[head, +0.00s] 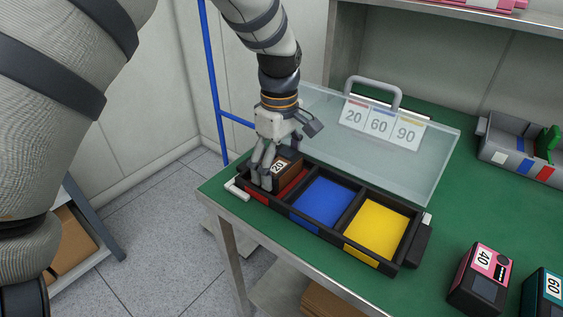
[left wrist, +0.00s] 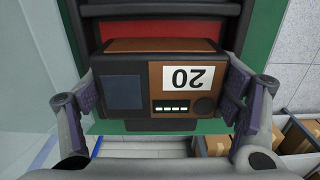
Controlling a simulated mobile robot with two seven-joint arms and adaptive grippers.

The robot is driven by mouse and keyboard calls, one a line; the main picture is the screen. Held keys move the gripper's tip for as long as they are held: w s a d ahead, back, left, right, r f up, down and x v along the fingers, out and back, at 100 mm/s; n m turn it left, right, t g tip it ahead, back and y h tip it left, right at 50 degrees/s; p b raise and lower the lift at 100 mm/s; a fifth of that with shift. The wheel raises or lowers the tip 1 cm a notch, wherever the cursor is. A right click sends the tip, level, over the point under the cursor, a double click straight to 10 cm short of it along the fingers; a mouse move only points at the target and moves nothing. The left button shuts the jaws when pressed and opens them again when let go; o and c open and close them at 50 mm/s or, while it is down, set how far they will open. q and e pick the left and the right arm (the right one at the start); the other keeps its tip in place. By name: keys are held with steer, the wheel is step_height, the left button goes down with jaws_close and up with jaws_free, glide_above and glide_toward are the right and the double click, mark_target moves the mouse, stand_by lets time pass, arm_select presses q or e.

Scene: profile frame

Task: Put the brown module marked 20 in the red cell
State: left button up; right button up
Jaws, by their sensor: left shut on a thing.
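The brown module marked 20 (head: 287,162) is between the fingers of my left gripper (head: 268,170), which is shut on it. In the left wrist view the module (left wrist: 140,87) fills the middle, its 20 label upside down, with a finger pad against each end. The module is at the red cell (head: 297,185), the left compartment of the black three-cell tray (head: 322,232). It covers much of that cell, and a strip of red shows beside it. I cannot tell whether it touches the cell floor. My right gripper is not in view.
The blue cell (head: 323,203) and yellow cell (head: 376,228) are empty. A clear lid (head: 410,165) with 20, 60, 90 labels stands raised behind the tray. A pink module marked 40 (head: 478,278) and a teal module marked 60 (head: 543,297) stand at right. The table's edge is close left.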

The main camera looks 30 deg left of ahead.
mark_target(280, 160)
arm_select(q)
steer(key=shift+r, duration=0.15)
steer(key=o, duration=1.2)
step_height(280, 160, up, 12)
steer(key=shift+r, duration=0.1)
